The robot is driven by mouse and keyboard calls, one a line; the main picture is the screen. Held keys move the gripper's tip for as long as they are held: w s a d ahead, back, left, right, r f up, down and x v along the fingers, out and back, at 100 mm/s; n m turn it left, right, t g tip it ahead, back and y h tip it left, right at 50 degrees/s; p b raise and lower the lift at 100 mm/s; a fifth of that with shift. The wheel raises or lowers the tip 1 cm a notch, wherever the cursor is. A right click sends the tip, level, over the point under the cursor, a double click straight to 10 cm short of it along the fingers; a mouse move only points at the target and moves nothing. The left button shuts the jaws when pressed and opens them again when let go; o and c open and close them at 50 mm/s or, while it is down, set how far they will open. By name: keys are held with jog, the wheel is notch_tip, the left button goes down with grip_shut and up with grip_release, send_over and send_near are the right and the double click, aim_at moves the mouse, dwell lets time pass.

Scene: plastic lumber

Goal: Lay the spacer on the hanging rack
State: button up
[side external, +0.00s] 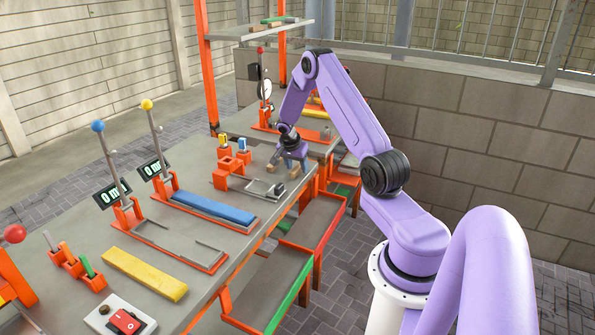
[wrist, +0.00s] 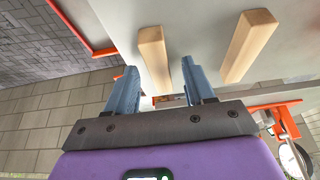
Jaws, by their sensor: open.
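Two tan bars lie on the grey bench top in the wrist view: a left bar (wrist: 153,50) and a right bar (wrist: 248,45). I cannot tell which one is the spacer. My gripper (wrist: 159,68) is open, with blue-grey fingers. The left bar's near end shows between the fingers in the picture, with visible gaps to both; the right bar is outside the right finger. In the side view my gripper (side external: 293,166) is low over the bench's far right part, and a tan bar end (side external: 278,172) shows beside it. A raised grey shelf (side external: 262,30) on orange posts, possibly the hanging rack, holds several small bars.
The bench (side external: 120,235) carries a blue plank (side external: 213,208), a yellow plank (side external: 145,274), orange gauges with ball-topped rods, and a red switch (side external: 125,321). Orange and green trays (side external: 265,285) hang along its right edge. A block wall stands behind my arm.

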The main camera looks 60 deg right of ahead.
jog(key=shift+f, duration=0.15)
grip_shut()
